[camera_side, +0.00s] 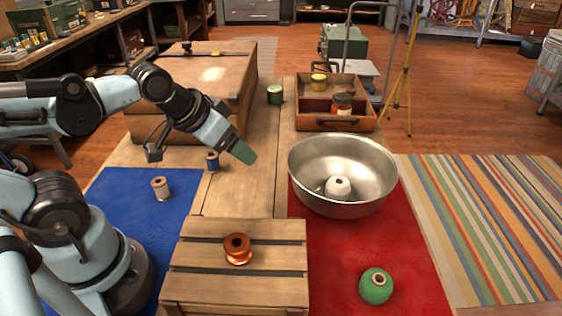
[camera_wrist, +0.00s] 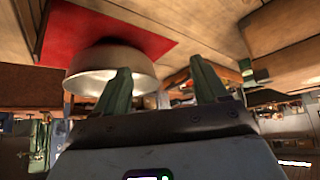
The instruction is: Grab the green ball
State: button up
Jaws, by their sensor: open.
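The green ball (camera_side: 376,286), a round ball of green thread with a pale hole on top, rests on the red mat (camera_side: 312,267) at the front right in the side view. My gripper (camera_side: 246,154) is in the air above the wooden table, left of the metal bowl and well apart from the ball. Its green fingertips also show in the wrist view (camera_wrist: 162,85), spread apart with nothing between them. The ball cannot be made out in the wrist view.
Spools stand near the blue mat (camera_side: 120,190). A wooden tray (camera_side: 335,124) with jars sits behind. Red mat around the ball is clear.

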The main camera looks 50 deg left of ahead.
jog(key=shift+o, duration=1)
jog(key=w+d+r+m+g+h, duration=0.1)
jog(key=w+d+r+m+g, duration=0.15)
jog(key=d, duration=0.55)
jog(key=w+d+r+m+g, duration=0.1)
jog(key=w+d+g, duration=0.1)
jog(key=w+d, duration=0.35)
jog(key=m+g+y, duration=0.1)
jog(key=m+g, duration=0.2)
send_over(379, 279)
notch_tip(379, 279, down, 4)
jog(key=f, duration=1.1)
jog(key=shift+s+d+f, duration=0.1)
jog(key=shift+s+f, duration=0.3)
jog(key=c, duration=1.1)
jog(key=shift+c, duration=0.2)
jog(key=shift+r, duration=0.1)
